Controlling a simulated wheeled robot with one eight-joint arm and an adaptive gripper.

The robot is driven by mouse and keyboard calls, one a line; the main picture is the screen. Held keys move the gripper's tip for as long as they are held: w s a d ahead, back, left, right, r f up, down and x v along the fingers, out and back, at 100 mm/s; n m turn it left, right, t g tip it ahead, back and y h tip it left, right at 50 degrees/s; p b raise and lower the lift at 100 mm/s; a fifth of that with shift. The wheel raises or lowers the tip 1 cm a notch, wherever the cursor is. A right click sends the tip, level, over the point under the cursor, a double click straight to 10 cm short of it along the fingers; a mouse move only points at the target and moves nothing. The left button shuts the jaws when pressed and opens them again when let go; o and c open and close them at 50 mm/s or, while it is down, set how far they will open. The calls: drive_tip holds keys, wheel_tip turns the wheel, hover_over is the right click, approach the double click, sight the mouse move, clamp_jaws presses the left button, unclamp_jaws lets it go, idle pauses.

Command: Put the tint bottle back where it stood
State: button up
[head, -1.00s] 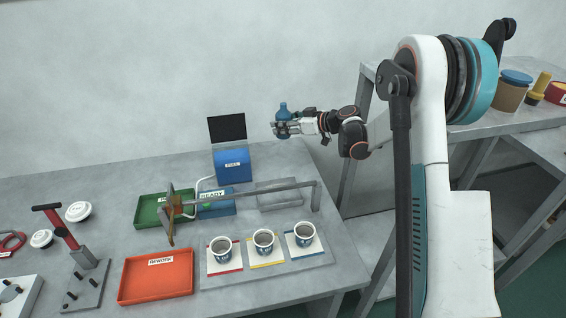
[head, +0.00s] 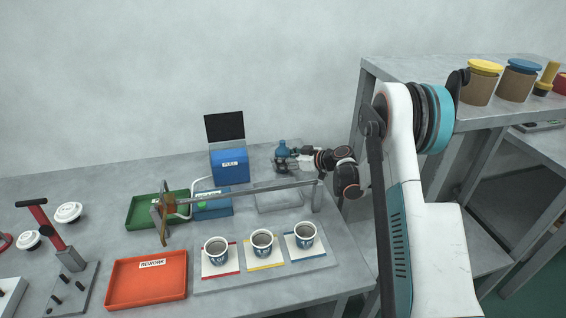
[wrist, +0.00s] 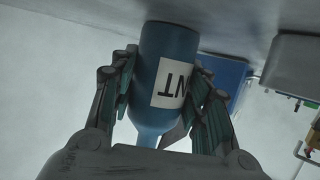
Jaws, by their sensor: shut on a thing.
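The tint bottle (wrist: 165,75) is blue with a white label, part of whose lettering shows in the wrist view. My gripper (wrist: 166,92) is shut on it, with a finger on each side of its body. In the head view the bottle (head: 282,149) is upright in my gripper (head: 284,161), low over the back right part of the grey table (head: 345,262). I cannot tell whether its base touches the table. The gripper fingers hide its lower part.
A blue FUEL box (head: 230,166) stands left of the bottle. Three cups (head: 262,242) stand on coloured cards nearer the front. An orange REWORK tray (head: 147,280) is at front left.

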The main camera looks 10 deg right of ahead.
drive_tip(key=shift+f, duration=0.15)
drive_tip(key=o, duration=1.1)
drive_tip(key=shift+o, duration=0.2)
drive_tip(key=shift+r, duration=0.25)
drive_tip(key=p+v, duration=0.2)
drive_tip(key=v, duration=0.5)
drive_tip(key=shift+s+d+p, duration=0.2)
drive_tip(key=shift+p, duration=0.15)
